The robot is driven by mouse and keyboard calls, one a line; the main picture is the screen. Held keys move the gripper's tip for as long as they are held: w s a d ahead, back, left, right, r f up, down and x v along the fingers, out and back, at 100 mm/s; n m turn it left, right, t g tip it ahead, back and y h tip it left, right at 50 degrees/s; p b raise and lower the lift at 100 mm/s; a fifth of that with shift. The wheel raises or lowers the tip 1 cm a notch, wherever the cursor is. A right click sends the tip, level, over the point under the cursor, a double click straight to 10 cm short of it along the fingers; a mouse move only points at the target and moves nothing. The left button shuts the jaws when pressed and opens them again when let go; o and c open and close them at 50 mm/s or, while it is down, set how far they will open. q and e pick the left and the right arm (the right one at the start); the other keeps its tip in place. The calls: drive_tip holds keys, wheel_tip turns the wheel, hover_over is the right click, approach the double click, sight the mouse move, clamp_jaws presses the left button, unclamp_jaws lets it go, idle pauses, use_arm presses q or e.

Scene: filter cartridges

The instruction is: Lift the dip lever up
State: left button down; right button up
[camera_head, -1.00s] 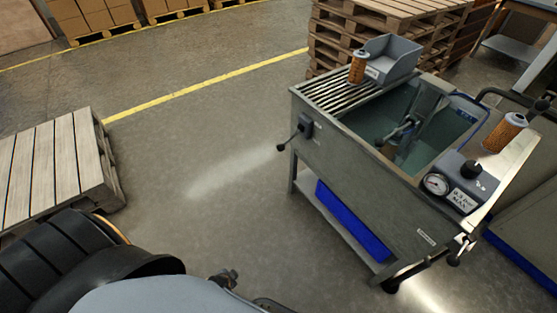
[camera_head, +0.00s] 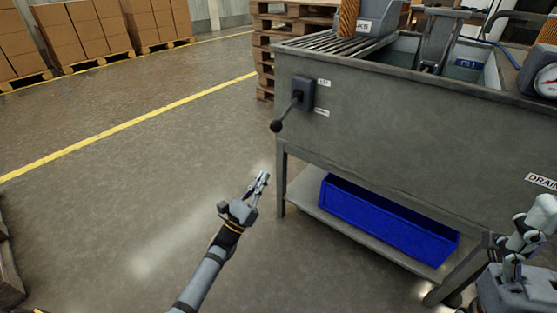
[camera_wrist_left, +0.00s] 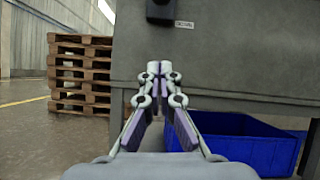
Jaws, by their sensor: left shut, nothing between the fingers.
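The dip lever (camera_head: 287,112) is a thin rod with a black ball knob on a dark box (camera_head: 303,93) on the front of the grey wash tank (camera_head: 400,130), near its left end. The rod slants down to the left. The dark box also shows at the top of the left wrist view (camera_wrist_left: 162,10); the knob does not show there. My left gripper (camera_head: 264,176) is shut and empty, below the knob and apart from it. In the left wrist view its fingertips (camera_wrist_left: 160,70) are together before the tank front. What looks like my right gripper (camera_head: 535,220) is at the lower right, its jaws unclear.
A blue bin (camera_head: 385,222) sits on the tank's lower shelf. A pressure gauge (camera_head: 548,80) is at the right. Stacked pallets (camera_head: 268,50) stand behind the tank, and boxes (camera_head: 85,40) at the back left. The floor left of the tank is open.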

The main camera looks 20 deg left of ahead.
use_arm(q)
drive_tip(key=w+d+r+b, duration=0.1)
drive_tip(key=w+d+r, duration=0.1)
drive_tip(key=w+r, duration=0.5)
wheel_tip(320, 180, up, 2)
drive_tip(key=shift+r+b, duration=0.2)
drive_tip(key=shift+b, duration=0.15)
idle(0.5)
drive_tip(key=shift+s+a+r+p, duration=0.15)
drive_tip(key=shift+r+p, duration=0.1)
drive_tip(key=shift+p, duration=0.65)
drive_tip(key=shift+s+r+g+p, duration=0.15)
drive_tip(key=shift+r+g+p, duration=0.2)
drive_tip(key=shift+p, duration=0.6)
